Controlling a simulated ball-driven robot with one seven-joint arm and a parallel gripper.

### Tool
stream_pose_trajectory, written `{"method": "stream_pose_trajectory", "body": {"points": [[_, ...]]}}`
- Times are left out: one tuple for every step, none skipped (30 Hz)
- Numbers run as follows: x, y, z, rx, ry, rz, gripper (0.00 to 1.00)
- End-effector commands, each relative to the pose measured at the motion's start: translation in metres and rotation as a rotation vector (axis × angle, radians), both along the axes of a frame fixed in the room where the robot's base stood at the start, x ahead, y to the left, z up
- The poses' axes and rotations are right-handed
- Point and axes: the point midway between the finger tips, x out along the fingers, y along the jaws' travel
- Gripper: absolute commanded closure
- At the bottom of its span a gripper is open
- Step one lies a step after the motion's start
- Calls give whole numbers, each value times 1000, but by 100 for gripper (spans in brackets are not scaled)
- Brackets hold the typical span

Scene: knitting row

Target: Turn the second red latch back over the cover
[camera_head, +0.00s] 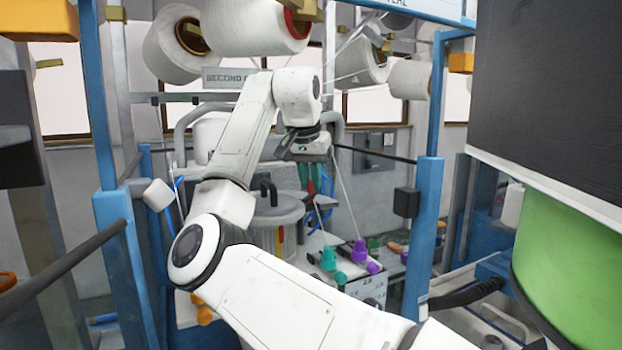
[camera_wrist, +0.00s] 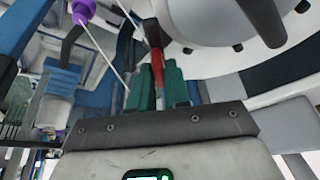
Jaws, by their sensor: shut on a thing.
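The red latch (camera_wrist: 157,64) stands between the teal fingers of my gripper (camera_wrist: 157,85) in the wrist view, with a dark end beyond the fingertips. My gripper is shut on it. In the head view my gripper (camera_head: 312,180) points down just right of the round grey cover (camera_head: 277,212), with a little red between its fingers. The pale round body beside the latch fills the upper right of the wrist view (camera_wrist: 220,25). Whether the latch lies over the cover's rim cannot be told.
Blue posts (camera_head: 425,210) frame the machine. Large white yarn spools (camera_head: 255,25) hang above my arm. A thin yarn runs close by my gripper.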

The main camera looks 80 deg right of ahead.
Motion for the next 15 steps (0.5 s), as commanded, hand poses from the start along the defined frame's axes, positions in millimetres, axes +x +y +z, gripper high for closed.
{"method": "stream_pose_trajectory", "body": {"points": [[0,0,0,0,3,-23,100],[0,0,0,0,2,-41,100],[0,0,0,0,3,-67,100],[0,0,0,0,3,-88,100],[0,0,0,0,3,-111,100],[0,0,0,1,3,-142,100],[1,0,0,1,3,-168,100],[1,0,0,0,3,-194,100],[1,0,0,0,3,-228,100],[2,0,0,0,2,-255,100],[2,0,0,0,2,-285,100],[2,0,1,0,2,-321,100],[2,0,1,0,3,-349,100],[2,0,1,0,1,-376,100],[3,0,1,1,1,-412,100]]}}
